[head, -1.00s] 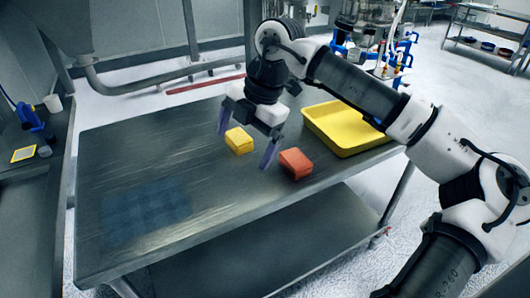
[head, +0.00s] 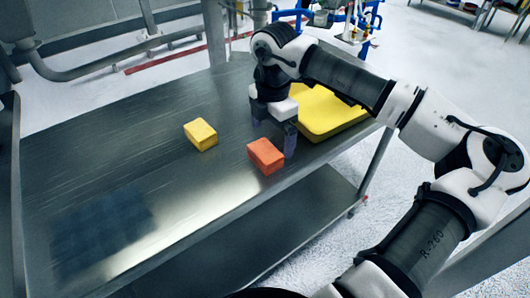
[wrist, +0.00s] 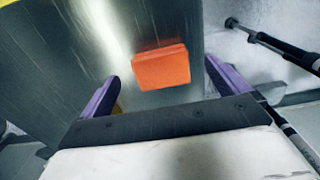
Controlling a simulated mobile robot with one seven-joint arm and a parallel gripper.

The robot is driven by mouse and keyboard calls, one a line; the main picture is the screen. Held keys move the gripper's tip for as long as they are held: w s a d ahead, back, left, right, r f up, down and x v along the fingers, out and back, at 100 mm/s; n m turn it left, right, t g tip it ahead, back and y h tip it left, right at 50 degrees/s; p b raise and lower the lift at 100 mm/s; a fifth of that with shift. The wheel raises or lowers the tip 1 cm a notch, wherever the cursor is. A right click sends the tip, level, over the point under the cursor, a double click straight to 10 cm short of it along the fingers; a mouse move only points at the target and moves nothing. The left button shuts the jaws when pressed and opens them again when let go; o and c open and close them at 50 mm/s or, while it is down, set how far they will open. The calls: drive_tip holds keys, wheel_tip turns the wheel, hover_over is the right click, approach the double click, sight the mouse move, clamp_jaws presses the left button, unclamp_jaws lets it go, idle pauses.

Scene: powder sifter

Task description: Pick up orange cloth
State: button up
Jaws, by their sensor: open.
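The orange cloth (head: 266,156) is a small folded block lying on the metal table (head: 110,150), near its front right edge. It also shows in the wrist view (wrist: 161,67), ahead of my gripper and between the lines of the two fingers. My gripper (head: 273,135) is open and empty, above the table just behind the orange cloth. In the wrist view its purple fingers (wrist: 165,85) stand wide apart, and neither touches the cloth. In the head view one finger is partly hidden.
A yellow cloth (head: 200,134) lies on the table to the left of the orange one. A yellow tray (head: 325,112) stands at the back right, partly behind my arm. The left part of the table is clear. A lower shelf (head: 250,235) runs under the table.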

sight(270, 147)
drive_tip(key=shift+s+a+f+p, duration=0.15)
drive_tip(key=shift+f+p, duration=0.4)
drive_tip(key=shift+f, duration=0.85)
drive_tip(key=shift+w+a+f+p, duration=0.1)
drive_tip(key=shift+f+p, duration=0.4)
drive_tip(key=shift+f, duration=0.85)
drive_tip(key=c, duration=1.1)
drive_tip(key=shift+r, duration=0.15)
wheel_tip(270, 147, up, 20)
drive_tip(key=b, duration=0.3)
